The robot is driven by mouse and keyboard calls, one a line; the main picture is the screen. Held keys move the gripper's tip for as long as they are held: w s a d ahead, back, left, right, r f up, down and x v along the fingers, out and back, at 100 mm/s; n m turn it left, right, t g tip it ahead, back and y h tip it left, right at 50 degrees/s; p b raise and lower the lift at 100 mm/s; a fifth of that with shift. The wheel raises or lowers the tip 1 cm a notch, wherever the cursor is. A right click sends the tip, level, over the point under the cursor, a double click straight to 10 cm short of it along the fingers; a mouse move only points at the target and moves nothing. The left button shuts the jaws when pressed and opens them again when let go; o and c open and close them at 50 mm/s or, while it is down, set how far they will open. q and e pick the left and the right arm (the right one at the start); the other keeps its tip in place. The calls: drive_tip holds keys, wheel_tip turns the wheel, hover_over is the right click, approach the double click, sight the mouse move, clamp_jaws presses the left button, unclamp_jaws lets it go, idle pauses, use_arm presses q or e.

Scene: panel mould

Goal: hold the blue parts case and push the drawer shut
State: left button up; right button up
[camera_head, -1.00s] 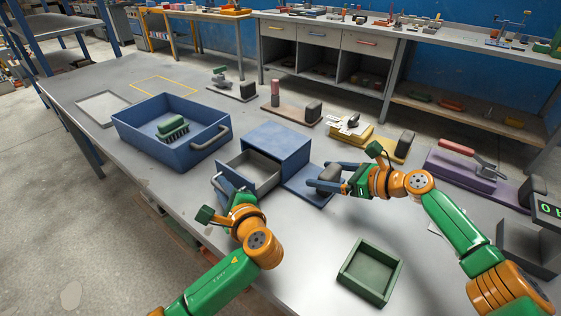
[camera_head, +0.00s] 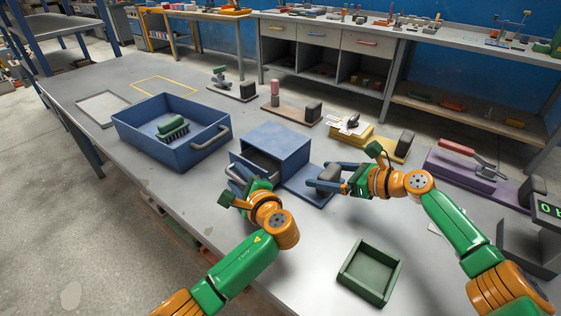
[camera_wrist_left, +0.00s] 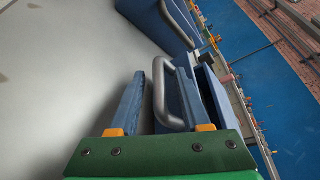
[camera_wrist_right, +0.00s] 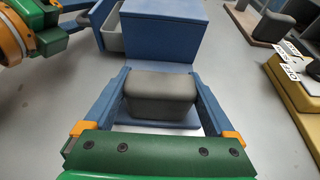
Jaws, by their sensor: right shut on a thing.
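The blue parts case (camera_head: 280,143) stands on the bench with its drawer (camera_head: 263,160) partly out toward the left arm. A blue plate with a grey block (camera_wrist_right: 160,92) on it extends from the case's right side. My right gripper (camera_head: 323,175) is shut on this grey block, one finger on each side. My left gripper (camera_head: 237,173) is at the drawer front. In the left wrist view its fingers stand apart, with the drawer's grey bar handle (camera_wrist_left: 159,92) between them. The gripper and wrist hide part of the drawer front in the head view.
A larger blue bin (camera_head: 180,153) with a handle and a green brush (camera_head: 172,128) stands to the left. An open green tray (camera_head: 369,273) lies in front on the right. Yellow (camera_head: 372,139) and purple (camera_head: 465,178) fixtures stand behind and to the right.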

use_arm(q)
drive_tip(key=v, duration=1.2)
drive_tip(key=shift+d, duration=0.1)
